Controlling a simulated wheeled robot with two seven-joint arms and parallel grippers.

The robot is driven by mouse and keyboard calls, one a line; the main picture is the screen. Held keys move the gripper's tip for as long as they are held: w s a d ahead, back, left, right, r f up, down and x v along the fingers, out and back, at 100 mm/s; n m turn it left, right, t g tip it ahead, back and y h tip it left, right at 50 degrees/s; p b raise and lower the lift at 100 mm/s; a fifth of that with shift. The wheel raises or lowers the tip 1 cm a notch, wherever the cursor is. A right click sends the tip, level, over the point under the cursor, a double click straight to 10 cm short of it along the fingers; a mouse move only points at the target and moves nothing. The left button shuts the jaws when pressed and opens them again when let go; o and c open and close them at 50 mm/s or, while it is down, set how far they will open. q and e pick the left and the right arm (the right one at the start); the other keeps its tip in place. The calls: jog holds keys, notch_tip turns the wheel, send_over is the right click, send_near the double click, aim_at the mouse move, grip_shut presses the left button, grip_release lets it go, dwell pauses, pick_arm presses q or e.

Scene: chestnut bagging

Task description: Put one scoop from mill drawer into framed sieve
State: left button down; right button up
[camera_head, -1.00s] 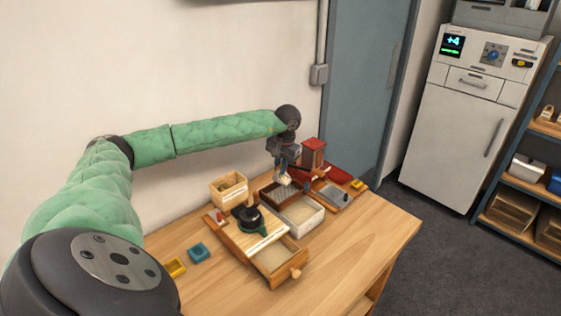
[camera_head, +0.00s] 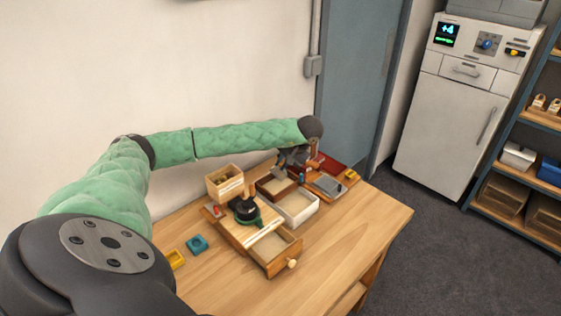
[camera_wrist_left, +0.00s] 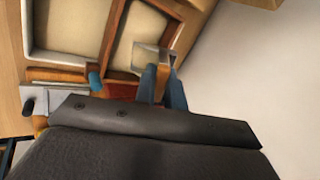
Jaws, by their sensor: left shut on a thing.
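The mill (camera_head: 248,212) stands on the table, and its drawer (camera_head: 278,251) is pulled out with pale meal inside. The brown framed sieve (camera_head: 264,194) lies behind a white box (camera_head: 300,206). In the left wrist view, the sieve's brown frame (camera_wrist_left: 107,40) surrounds a pale surface. My left gripper (camera_head: 287,164) is above the far right side of the sieve. It is shut on a small metal scoop (camera_wrist_left: 152,58), whose bowl is over the sieve's frame edge. I cannot tell whether the scoop holds meal. My right gripper is not in view.
A wooden box (camera_head: 225,182) stands behind the mill. A grey tray (camera_head: 328,186) and a yellow block (camera_head: 351,174) are at the right. The table's front right is clear.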

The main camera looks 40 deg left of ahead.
pick_arm(q)
jog(key=y+p, duration=0.1)
jog(key=d+y+p, duration=0.1)
jog(key=p, duration=0.1)
jog(key=d+y+p, duration=0.1)
jog(key=p, duration=0.1)
jog(key=shift+w+d+f+g, duration=0.1)
jog(key=shift+w+d+g, duration=0.15)
jog(key=shift+w+g, duration=0.05)
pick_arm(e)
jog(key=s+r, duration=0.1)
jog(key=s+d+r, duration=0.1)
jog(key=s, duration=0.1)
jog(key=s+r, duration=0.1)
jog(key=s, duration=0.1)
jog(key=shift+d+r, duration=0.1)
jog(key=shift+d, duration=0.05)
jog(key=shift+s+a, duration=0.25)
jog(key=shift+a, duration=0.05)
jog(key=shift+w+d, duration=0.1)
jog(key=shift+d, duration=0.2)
